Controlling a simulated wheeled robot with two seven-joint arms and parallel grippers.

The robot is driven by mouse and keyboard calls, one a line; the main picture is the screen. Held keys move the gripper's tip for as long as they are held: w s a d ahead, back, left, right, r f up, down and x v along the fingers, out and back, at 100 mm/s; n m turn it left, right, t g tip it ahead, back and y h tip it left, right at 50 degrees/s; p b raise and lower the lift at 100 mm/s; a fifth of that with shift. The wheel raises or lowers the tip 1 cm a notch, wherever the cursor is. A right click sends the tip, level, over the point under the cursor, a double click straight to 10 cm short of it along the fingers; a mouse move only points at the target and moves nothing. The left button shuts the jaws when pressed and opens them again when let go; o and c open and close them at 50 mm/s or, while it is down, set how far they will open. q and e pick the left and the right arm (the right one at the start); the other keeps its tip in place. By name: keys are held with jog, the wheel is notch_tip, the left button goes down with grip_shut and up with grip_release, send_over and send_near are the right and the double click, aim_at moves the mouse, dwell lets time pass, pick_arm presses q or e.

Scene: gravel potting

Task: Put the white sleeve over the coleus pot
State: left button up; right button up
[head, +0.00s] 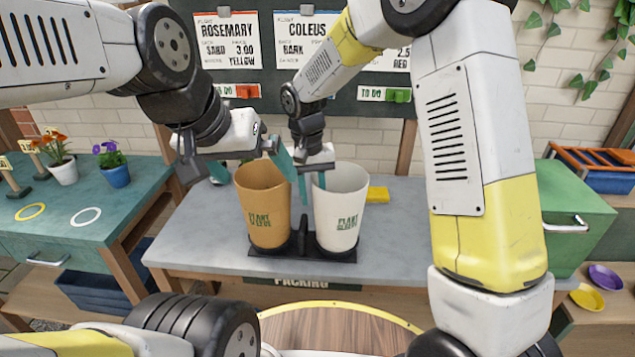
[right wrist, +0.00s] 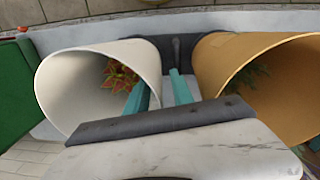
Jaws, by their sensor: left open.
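The white sleeve (head: 342,215) stands upright in the right place of a black double stand (head: 300,250) on the packing table. In the right wrist view the white sleeve (right wrist: 75,85) has red-and-green coleus leaves (right wrist: 120,77) deep inside it; the pot is hidden. My right gripper (head: 312,184) is at the white sleeve's left rim, with one teal finger inside and one outside. The fingers (right wrist: 160,95) are apart, with the thin wall between them. My left gripper (head: 250,168) is open, its fingers at the upper part of the tan sleeve (head: 268,215).
The tan sleeve has green foliage (right wrist: 258,75) inside and stands close beside the white one. A yellow block (head: 378,194) lies behind the white sleeve. The grey tabletop (head: 400,235) is clear at right. A green cabinet (head: 580,215) stands at far right, flower pots (head: 115,176) at left.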

jog(key=r, duration=0.7)
jog(key=shift+a+r, duration=0.3)
jog(key=shift+r, duration=0.1)
jog(key=shift+d+r, duration=0.1)
jog(key=s+d+r+t+y, duration=0.1)
jog(key=s+d+r, duration=0.35)
jog(key=d, duration=0.25)
jog(key=s+d+r+t+y, duration=0.1)
jog(key=s+d+r, duration=0.3)
jog(key=d+r, duration=0.15)
jog(key=s+d+m+t+y, duration=0.1)
jog(key=s+d+t, duration=0.3)
jog(key=s+d, duration=0.4)
jog(key=shift+s+d, duration=0.2)
jog(key=shift+s, duration=1.05)
